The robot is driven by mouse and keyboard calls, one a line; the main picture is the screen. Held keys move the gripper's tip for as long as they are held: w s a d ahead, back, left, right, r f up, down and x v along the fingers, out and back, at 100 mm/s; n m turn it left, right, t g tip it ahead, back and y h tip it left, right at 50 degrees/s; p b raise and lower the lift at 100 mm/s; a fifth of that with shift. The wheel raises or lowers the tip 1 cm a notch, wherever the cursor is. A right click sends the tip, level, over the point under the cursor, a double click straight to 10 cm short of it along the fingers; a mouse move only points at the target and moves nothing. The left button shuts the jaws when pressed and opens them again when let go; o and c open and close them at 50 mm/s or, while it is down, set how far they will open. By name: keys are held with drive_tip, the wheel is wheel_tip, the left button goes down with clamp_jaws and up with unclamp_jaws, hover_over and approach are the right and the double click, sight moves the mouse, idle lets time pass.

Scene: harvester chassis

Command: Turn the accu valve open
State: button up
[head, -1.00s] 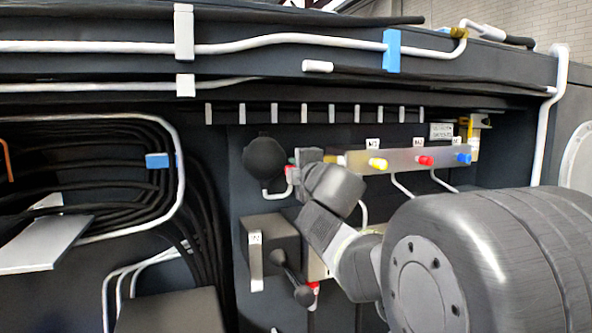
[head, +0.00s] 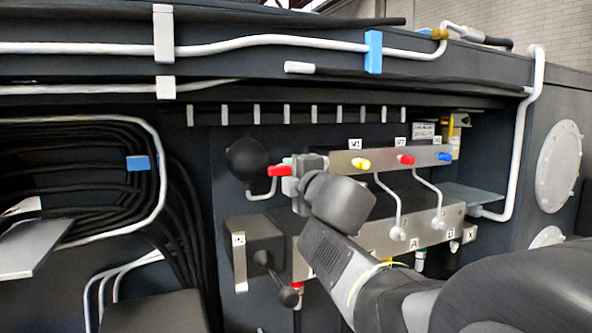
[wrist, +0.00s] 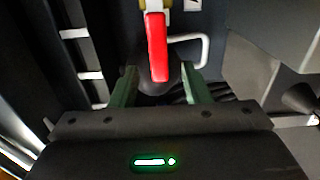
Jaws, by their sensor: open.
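The accu valve's red lever (head: 279,170) shows in the head view beside a black round accumulator (head: 247,157). In the wrist view the red lever (wrist: 157,48) hangs down from a brass-coloured fitting at top centre, its lower end near the gap between my fingers. My gripper (wrist: 160,85) is open, with one green finger on each side of the lever's lower end. I see no finger closed on it; whether a finger touches it I cannot tell. In the head view my gripper (head: 292,163) is at the lever, partly hidden by my wrist.
A metal block with a yellow knob (head: 363,163), a red knob (head: 406,160) and a blue knob (head: 445,157) is right of the lever. Below left is a dark box with a black ball-ended lever (head: 288,297). Pipes and hoses (head: 85,180) surround the recess.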

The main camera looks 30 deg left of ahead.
sight(283, 172)
drive_tip(key=p+v, duration=0.1)
drive_tip(key=v, duration=0.5)
drive_tip(key=shift+f, duration=0.1)
drive_tip(key=b+x, duration=0.2)
drive_tip(key=x, duration=1.1)
drive_tip(key=shift+w+a, duration=0.25)
drive_tip(key=shift+s+d, duration=0.1)
